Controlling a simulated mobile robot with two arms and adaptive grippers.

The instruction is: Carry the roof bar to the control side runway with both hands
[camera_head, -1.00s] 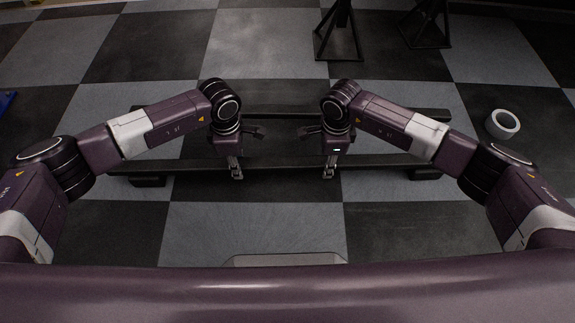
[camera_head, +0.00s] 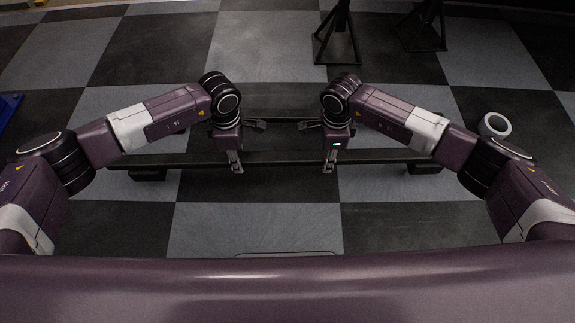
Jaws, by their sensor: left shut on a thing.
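The roof bar (camera_head: 282,160) is a long dark bar lying crosswise in front of me, with a dark block-like foot under each end. My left gripper (camera_head: 236,166) points down and is shut on the bar, left of its middle. My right gripper (camera_head: 329,166) is at the bar right of its middle, in a matching pose, and looks shut on it. The bar looks about level. A second dark rail shows behind it, partly hidden by my wrists; I cannot tell whether the two are joined. I cannot make out the control side runway.
A black stand (camera_head: 336,46) and another black stand (camera_head: 423,36) are on the checkered floor ahead. A white ring (camera_head: 495,125) lies at the right, near my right arm. A blue object (camera_head: 9,109) shows at the left edge. Floor ahead left is clear.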

